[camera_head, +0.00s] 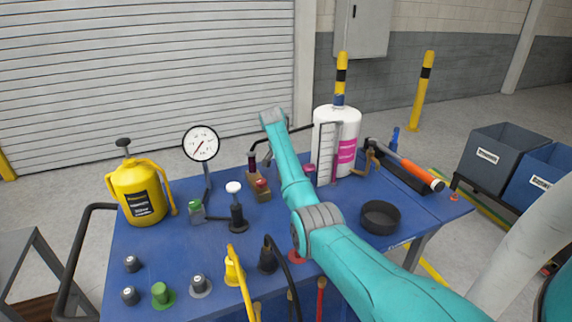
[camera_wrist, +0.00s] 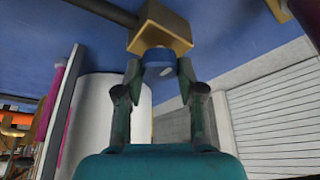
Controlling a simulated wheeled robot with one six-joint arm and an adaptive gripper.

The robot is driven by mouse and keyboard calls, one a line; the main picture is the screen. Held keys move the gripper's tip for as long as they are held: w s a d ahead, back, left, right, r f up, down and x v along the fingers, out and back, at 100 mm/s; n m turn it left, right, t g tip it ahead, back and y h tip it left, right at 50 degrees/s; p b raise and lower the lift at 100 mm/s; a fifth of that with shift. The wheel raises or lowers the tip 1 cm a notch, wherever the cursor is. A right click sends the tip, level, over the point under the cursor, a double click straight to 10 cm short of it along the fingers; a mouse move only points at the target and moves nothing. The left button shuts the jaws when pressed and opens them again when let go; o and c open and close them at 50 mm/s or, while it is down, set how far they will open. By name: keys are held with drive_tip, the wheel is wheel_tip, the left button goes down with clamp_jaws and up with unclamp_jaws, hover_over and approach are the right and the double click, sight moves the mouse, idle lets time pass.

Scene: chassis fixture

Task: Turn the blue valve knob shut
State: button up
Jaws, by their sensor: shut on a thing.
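The blue valve knob (camera_wrist: 158,68) shows in the wrist view, mounted on a brass-coloured block (camera_wrist: 160,38). A small pale mark shows on the knob. My gripper (camera_wrist: 160,76) has one finger on each side of the knob and is shut on it. Some of the knob is covered by the fingertips. In the head view, a brass-brown valve block with a red top (camera_head: 261,187) stands left of my arm. I cannot make out the blue knob or my fingers in that view.
A white tank (camera_head: 330,117) with a sight gauge stands close to the right of my arm. A pressure gauge (camera_head: 201,143) and a yellow can (camera_head: 141,196) stand to the left. A black dish (camera_head: 380,217) lies at the right of the blue bench (camera_head: 150,251).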

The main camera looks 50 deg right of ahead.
drive_tip(key=o, duration=1.1)
drive_tip(key=shift+o, duration=0.2)
drive_tip(key=v, duration=1.2)
